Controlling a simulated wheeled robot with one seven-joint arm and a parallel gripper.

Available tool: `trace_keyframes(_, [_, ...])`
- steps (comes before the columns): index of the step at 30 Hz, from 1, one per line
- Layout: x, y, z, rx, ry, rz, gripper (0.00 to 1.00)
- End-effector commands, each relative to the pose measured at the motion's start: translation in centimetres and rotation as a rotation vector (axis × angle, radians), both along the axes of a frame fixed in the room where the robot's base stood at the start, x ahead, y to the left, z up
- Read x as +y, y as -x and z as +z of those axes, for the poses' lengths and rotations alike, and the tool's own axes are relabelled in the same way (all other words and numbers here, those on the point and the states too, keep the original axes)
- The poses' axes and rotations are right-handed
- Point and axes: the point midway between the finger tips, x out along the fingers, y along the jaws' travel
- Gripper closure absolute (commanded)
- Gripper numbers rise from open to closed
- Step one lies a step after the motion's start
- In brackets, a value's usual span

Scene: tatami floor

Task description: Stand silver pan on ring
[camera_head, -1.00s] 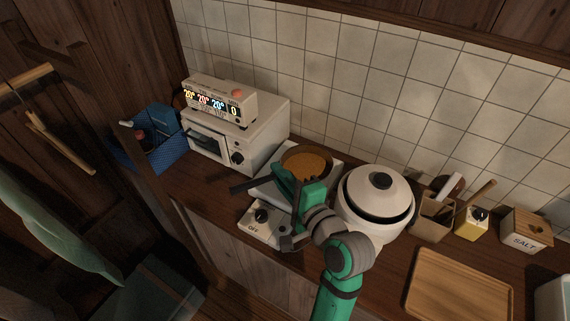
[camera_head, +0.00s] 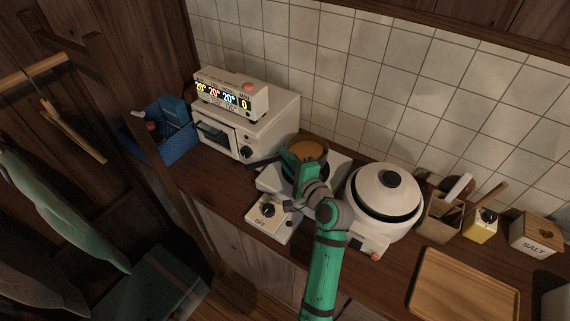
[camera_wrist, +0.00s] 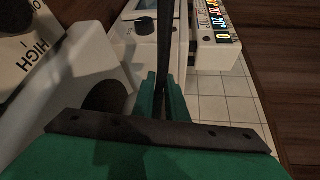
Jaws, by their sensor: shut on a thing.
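The pan (camera_head: 308,149) has a dark rim and an orange-brown inside, and sits over the back part of the white hot plate (camera_head: 268,212). Its dark handle (camera_head: 262,162) points left toward the toaster oven. My green gripper (camera_head: 287,160) is shut on the handle near the pan. In the wrist view the handle (camera_wrist: 165,45) runs between my green fingers (camera_wrist: 163,95). The pan and my gripper hide the ring. I cannot tell whether the pan touches the plate.
A toaster oven (camera_head: 225,140) with a lit display box (camera_head: 228,92) on top stands close left of the handle. A white lidded pot (camera_head: 385,195) stands close right. A blue basket (camera_head: 180,145) is far left. A wooden tray (camera_head: 465,288) lies at the front right.

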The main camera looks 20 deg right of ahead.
Motion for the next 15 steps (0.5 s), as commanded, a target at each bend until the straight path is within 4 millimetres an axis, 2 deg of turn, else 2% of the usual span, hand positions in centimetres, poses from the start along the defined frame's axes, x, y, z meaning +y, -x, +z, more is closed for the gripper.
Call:
trace_keyframes(6, [0.0,0.0,-2.8,0.001,-0.002,-0.001,1.0])
trace_keyframes(15, [0.0,0.0,-3.0,-0.001,0.001,0.0,1.0])
